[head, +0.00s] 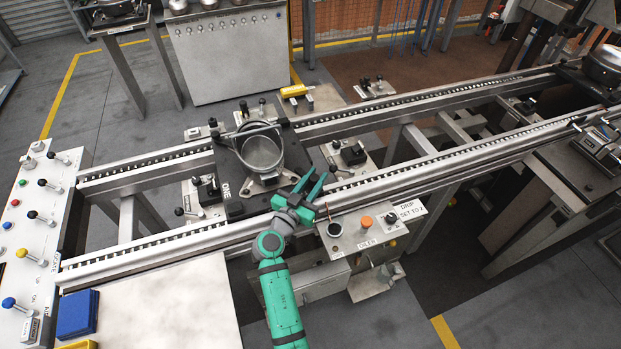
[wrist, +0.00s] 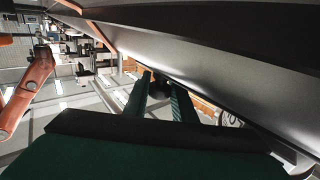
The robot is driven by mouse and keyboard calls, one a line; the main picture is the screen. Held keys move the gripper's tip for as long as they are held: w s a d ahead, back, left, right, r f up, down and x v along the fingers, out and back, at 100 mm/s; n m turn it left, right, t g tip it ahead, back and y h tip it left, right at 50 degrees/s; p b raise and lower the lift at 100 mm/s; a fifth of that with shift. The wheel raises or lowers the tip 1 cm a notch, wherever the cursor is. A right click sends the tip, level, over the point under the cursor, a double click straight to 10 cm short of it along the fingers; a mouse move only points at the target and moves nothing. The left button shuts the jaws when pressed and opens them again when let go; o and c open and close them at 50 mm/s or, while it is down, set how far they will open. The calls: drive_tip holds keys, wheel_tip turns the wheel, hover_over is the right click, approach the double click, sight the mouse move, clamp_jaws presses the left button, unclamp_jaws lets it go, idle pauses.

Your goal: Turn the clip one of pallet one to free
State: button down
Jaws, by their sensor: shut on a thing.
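Pallet one (head: 226,170) is a dark plate marked ONE on the roller conveyor, carrying an open grey metal housing (head: 262,152). My gripper (head: 312,184) is at the pallet's right side, by the near rail, its green fingers pointing up and to the right in the head view. In the wrist view, a small dark thing (wrist: 160,82) sits between the fingertips and looks like clip one. My gripper is shut on it. The fingers hide most of it, and its turn position cannot be told. A large grey surface (wrist: 230,60) fills the upper right of the wrist view, close to the fingers.
An oiler box (head: 350,236) with an orange knob stands just below my gripper. Black-knobbed stop units (head: 348,152) stand between the rails. A control panel (head: 30,235) is at the left, with a pale bench top (head: 160,310) in front.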

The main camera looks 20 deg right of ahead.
drive_tip(key=shift+f, duration=0.2)
drive_tip(key=c, duration=1.5)
unclamp_jaws()
drive_tip(key=shift+r, duration=0.1)
drive_tip(key=shift+a, duration=0.1)
drive_tip(key=v, duration=1)
drive_tip(key=shift+s+a, duration=0.2)
